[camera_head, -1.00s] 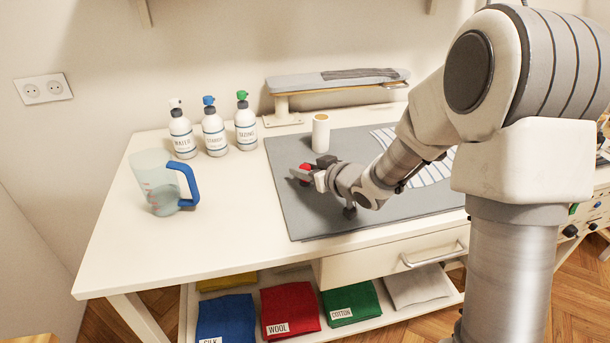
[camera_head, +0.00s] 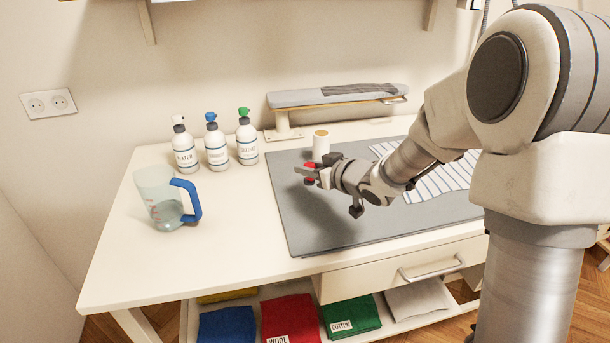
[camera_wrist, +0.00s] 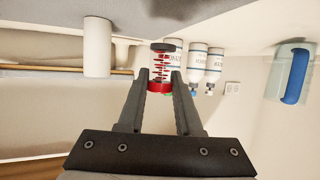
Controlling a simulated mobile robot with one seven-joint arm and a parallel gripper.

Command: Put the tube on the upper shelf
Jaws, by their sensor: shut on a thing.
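The tube (camera_wrist: 161,67) is small and clear, with red contents and a red cap. It sits between the fingertips of my gripper (camera_wrist: 161,84) in the wrist view, which looks upside down. In the head view my gripper (camera_head: 308,174) is shut on the tube, and only a bit of its red shows. It is held above the grey mat (camera_head: 300,225), over the mat's left part, with a shadow below. Part of a wall shelf on brackets (camera_head: 147,22) shows at the top edge of the head view; its top surface is out of view.
A white cylinder (camera_head: 321,146) stands just behind my gripper. Several spray bottles (camera_head: 216,145) and a blue-handled jug (camera_head: 166,198) stand at left. A sleeve board (camera_head: 335,96) is at the back. Striped cloth (camera_head: 432,178) lies on the mat. Folded fabrics (camera_head: 289,318) lie on the lower shelf.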

